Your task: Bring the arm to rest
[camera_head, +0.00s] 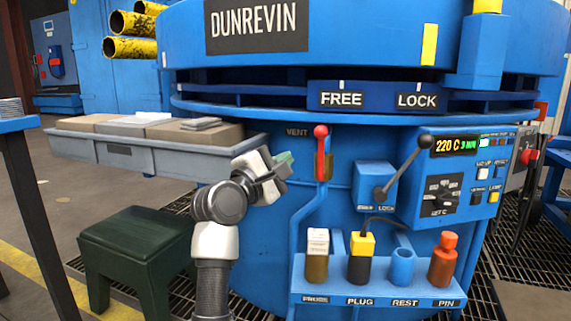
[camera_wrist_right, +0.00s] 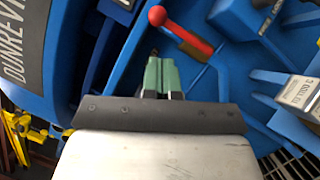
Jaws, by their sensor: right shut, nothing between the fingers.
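My right arm reaches up from the bottom of the head view, in front of the blue furnace (camera_head: 300,215). My right gripper (camera_head: 285,160) is shut and empty, with its green fingertips together. It also shows in the right wrist view (camera_wrist_right: 161,72). The gripper is left of the red-knobbed vent lever (camera_head: 321,140). In the right wrist view the red lever (camera_wrist_right: 185,33) lies just beyond the fingertips, with a visible gap. My left gripper is not in view.
A grey tray (camera_head: 85,147) with bricks juts out behind my arm at left. A green stool (camera_head: 139,240) stands below it. A lock lever (camera_head: 405,162), a control panel (camera_head: 460,172) and a rack (camera_head: 375,288) holding a probe, plug and pin are at right.

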